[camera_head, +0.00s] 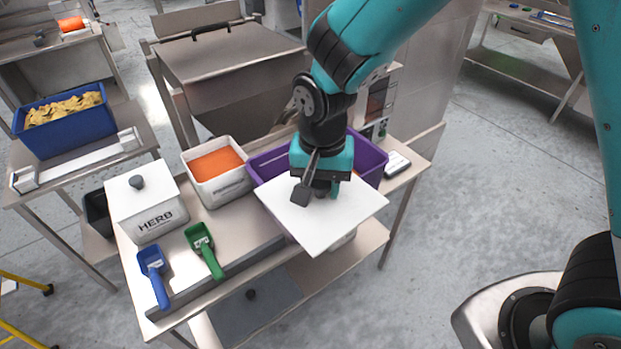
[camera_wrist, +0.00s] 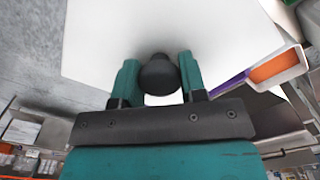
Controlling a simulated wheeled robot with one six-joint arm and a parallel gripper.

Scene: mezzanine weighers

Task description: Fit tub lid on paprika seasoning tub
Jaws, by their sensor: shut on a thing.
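My gripper (camera_head: 322,190) is shut on the dark knob (camera_wrist: 158,74) of a white square tub lid (camera_head: 325,222). I hold the lid in the air above the bench's front right part, in front of the purple crate, slightly tilted in the picture. An open white tub (camera_head: 228,188) full of orange powder stands on the bench to the left of the lid; its label is too small to read. It fits the paprika seasoning tub. The lid is apart from it. In the wrist view, the fingers flank the knob, and a white-rimmed orange patch (camera_wrist: 275,68) shows at the right.
A lidded HERB tub (camera_head: 158,220) stands left of the open tub. A blue scoop (camera_head: 153,275) and a green scoop (camera_head: 204,250) lie in front. The purple crate (camera_head: 268,163) is behind my lid, partly hidden. A small pale device (camera_head: 397,163) sits at the bench's right end.

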